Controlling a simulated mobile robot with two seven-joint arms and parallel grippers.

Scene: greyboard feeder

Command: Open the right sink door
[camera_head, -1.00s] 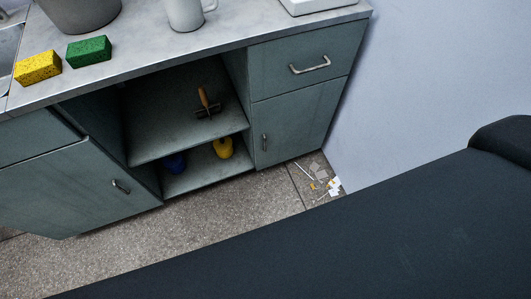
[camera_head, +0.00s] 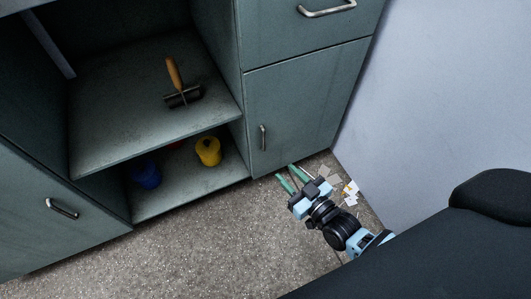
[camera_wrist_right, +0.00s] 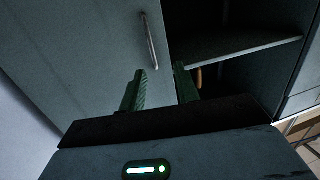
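The right sink door (camera_head: 300,115) is a grey-green cabinet door below a drawer, and it looks shut. Its upright metal handle (camera_head: 263,138) sits near its left edge. In the right wrist view the door (camera_wrist_right: 80,55) fills the left side, with the handle (camera_wrist_right: 149,42) ahead of the fingers. My right gripper (camera_head: 285,171) is near the floor in front of the door's lower part, below the handle and apart from it. Its green fingers are spread and empty, as the right wrist view (camera_wrist_right: 160,70) also shows. My left gripper is not in view.
Left of the door is an open shelf (camera_head: 120,120) with a wood-handled roller (camera_head: 175,75). A yellow container (camera_head: 208,151) and a blue one (camera_head: 145,174) stand below. The left door (camera_head: 40,230) is shut. A wall (camera_head: 440,100) bounds the right; litter (camera_head: 350,188) lies on the floor.

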